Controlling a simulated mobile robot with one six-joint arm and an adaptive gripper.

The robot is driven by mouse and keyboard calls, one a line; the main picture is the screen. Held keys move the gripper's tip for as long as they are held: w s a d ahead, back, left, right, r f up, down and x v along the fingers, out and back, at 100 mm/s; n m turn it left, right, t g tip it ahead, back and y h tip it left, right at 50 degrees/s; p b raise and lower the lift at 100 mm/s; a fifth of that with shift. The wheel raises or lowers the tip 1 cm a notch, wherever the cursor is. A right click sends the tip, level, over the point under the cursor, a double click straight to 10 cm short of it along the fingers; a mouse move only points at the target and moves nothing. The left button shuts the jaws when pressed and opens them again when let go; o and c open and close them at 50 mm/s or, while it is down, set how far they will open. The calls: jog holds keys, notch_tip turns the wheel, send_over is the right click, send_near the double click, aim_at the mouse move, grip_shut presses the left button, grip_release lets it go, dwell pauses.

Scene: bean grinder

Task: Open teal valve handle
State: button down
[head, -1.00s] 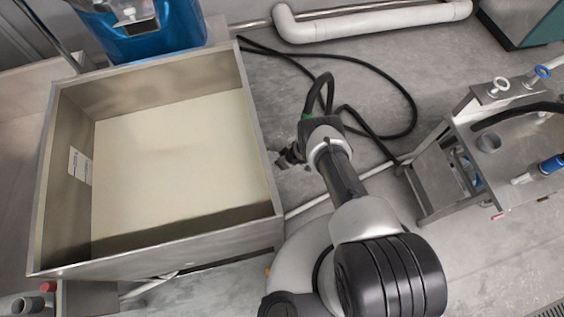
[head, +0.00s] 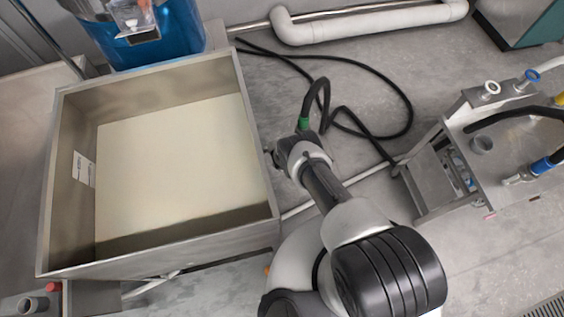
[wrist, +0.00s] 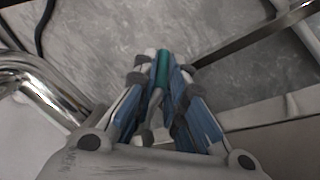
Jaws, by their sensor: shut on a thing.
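The teal valve handle (wrist: 163,72) shows in the wrist view as a narrow teal bar between the fingers of my gripper (wrist: 160,58). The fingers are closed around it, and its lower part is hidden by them. In the head view my gripper (head: 272,155) is small and dark, beside the right outer wall of the large metal bin. The handle cannot be made out in the head view.
The open metal bin (head: 258,140) with a pale floor stands left of my arm. A black hose (head: 385,80) lies on the floor behind. A metal stand (head: 430,180) with hoses is at right. A shiny curved pipe (wrist: 45,75) is left of my gripper in the wrist view.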

jog(key=shift+d+h, duration=0.25)
jog(key=shift+h, duration=0.05)
jog(key=c, duration=1.6)
grip_release()
jog(key=shift+r, duration=0.1)
jog(key=shift+c, duration=0.2)
jog(key=shift+a, duration=0.1)
